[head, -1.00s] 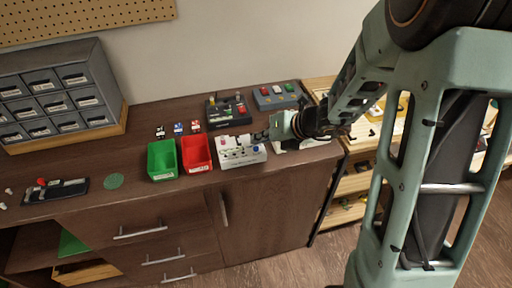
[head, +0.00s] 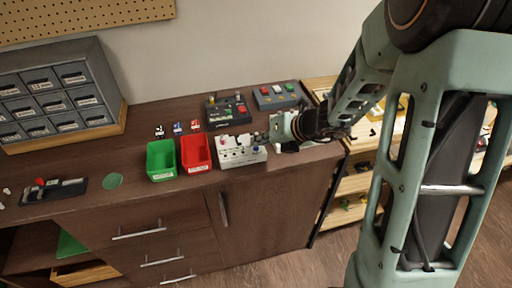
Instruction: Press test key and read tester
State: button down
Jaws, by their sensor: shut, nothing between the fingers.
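A white tester box (head: 240,157) with small knobs and a dark display area stands near the front edge of the bench, right of the red bin. My gripper (head: 261,137) reaches in from the right, low over the tester's back right part. Its fingers are shut with nothing visible between them. I cannot tell whether the fingertips touch a key. The tester's reading is too small to make out, and the gripper hides part of its top.
A green bin (head: 161,161) and a red bin (head: 196,154) stand left of the tester. A dark device with coloured parts (head: 229,112) and a grey button box (head: 276,96) stand behind. A drawer cabinet (head: 56,92) is at the left.

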aim_at(258, 149)
jog(key=shift+f, duration=0.35)
dwell(0.5)
jog(key=shift+r+p, duration=0.6)
jog(key=shift+r, duration=0.25)
notch_tip(258, 149, up, 5)
jog(key=p, duration=0.5)
jog(key=shift+r, duration=0.1)
dwell(0.4)
